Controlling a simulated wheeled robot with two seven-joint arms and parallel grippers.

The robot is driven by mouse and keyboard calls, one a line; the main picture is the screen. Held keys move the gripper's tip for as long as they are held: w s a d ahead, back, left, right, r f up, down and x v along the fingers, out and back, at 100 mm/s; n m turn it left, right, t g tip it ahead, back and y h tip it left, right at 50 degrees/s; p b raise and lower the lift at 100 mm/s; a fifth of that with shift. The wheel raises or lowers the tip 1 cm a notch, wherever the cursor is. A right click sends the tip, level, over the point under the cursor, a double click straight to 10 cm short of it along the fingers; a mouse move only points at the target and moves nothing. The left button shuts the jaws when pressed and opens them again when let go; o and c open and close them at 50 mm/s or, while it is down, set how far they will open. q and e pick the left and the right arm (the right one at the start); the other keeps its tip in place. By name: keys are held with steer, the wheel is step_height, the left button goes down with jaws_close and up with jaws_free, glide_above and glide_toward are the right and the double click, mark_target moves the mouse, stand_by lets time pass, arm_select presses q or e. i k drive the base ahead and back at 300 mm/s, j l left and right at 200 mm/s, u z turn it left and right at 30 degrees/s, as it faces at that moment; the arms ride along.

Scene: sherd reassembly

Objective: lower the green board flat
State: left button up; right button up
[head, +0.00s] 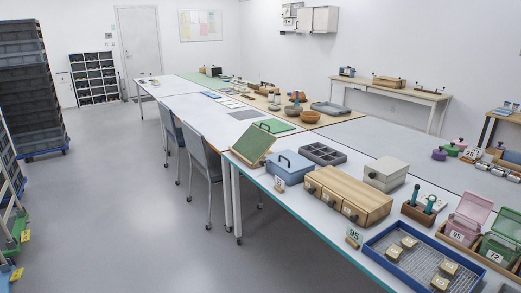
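A green board (252,142) stands tilted at the left end of the near white table (303,202), in the head view. Its green face slopes up toward the right, and a tan wooden edge shows along its right side. What props it up behind is hidden. A second green panel (275,126) lies flat just behind it, near a dark handle. Neither of my grippers is in view.
A blue case (287,167) with a black handle and a grey compartment tray (323,153) stand right of the tilted board. A wooden drawer box (348,194) and a blue tray (383,250) are nearer. Chairs (199,152) stand left of the tables; the floor there is open.

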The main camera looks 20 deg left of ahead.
mark_target(254, 143)
steer(key=i+j+z, duration=0.1)
steer(key=i+j, duration=0.15)
steer(key=j, duration=0.15)
steer(key=i+j+z, duration=0.15)
steer(key=j, duration=0.3)
steer(key=i+j+z, duration=0.1)
steer(key=i+j, duration=0.15)
steer(key=j, duration=0.2)
steer(key=i+j+z, duration=0.15)
steer(key=j, duration=0.35)
steer(key=i+j+z, duration=0.1)
steer(key=j, duration=0.4)
steer(key=i+j+z, duration=0.15)
steer(key=j, duration=0.35)
steer(key=i+j+z, duration=0.1)
steer(key=j, duration=0.4)
steer(key=i+j+z, duration=0.15)
steer(key=j, duration=0.4)
